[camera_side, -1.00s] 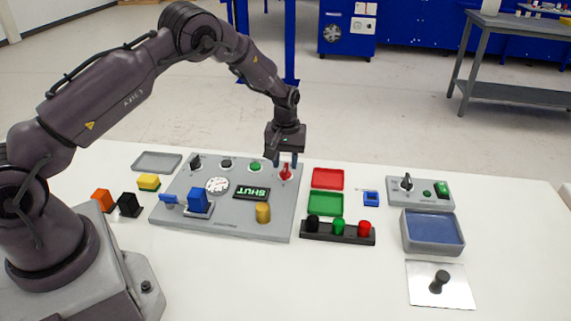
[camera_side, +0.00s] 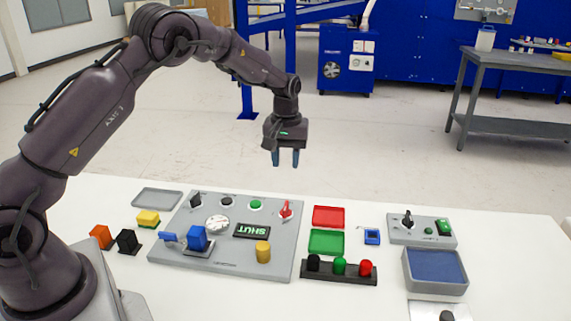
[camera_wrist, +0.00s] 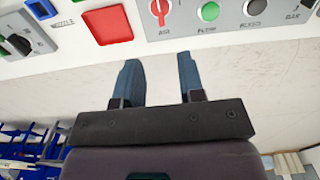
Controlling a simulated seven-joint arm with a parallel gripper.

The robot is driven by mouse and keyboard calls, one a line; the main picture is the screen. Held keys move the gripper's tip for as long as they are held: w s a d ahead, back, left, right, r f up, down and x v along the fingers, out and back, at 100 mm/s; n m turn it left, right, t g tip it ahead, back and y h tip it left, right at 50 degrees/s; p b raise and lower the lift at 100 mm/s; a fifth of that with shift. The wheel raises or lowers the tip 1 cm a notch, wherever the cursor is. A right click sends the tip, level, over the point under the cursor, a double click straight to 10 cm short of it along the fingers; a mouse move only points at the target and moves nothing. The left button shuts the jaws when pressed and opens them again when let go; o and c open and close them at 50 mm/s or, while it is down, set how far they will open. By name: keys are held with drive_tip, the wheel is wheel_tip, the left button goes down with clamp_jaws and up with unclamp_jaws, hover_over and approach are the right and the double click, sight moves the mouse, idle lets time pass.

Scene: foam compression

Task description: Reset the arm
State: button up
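My gripper (camera_side: 285,158) hangs in the air above and behind the grey control panel (camera_side: 215,258), with its fingers pointing down. It touches nothing. In the wrist view the two blue fingers of my gripper (camera_wrist: 159,78) stand apart with nothing between them. The panel carries a red switch (camera_side: 285,209), a green button (camera_side: 255,204), a dark knob (camera_side: 195,200), a round white gauge (camera_side: 217,224), a display (camera_side: 257,231) reading SHUT, a blue block (camera_side: 197,238) and a yellow cylinder (camera_side: 263,251). The red switch also shows in the wrist view (camera_wrist: 160,10).
Red (camera_side: 328,216) and green (camera_side: 326,242) trays lie right of the panel, with a black rack (camera_side: 339,277) of coloured knobs in front. A second grey panel (camera_side: 423,230) and blue-lined tray (camera_side: 435,269) stand further right. Orange (camera_side: 101,237) and black blocks (camera_side: 128,241) sit left.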

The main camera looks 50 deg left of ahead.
drive_tip(key=s+d+r+m+t, duration=0.2)
drive_tip(key=s+r, duration=0.4)
drive_tip(key=s, duration=0.4)
drive_tip(key=s+d+r+m+t, duration=0.1)
drive_tip(key=s+d+r+m, duration=0.3)
drive_tip(key=s, duration=0.6)
drive_tip(key=s+d+r+m+t, duration=0.2)
drive_tip(key=s+d+r+m, duration=0.1)
drive_tip(key=s+r, duration=0.5)
drive_tip(key=shift+s+d+r+t, duration=0.3)
drive_tip(key=shift+s+d, duration=0.5)
drive_tip(key=shift+s, duration=0.15)
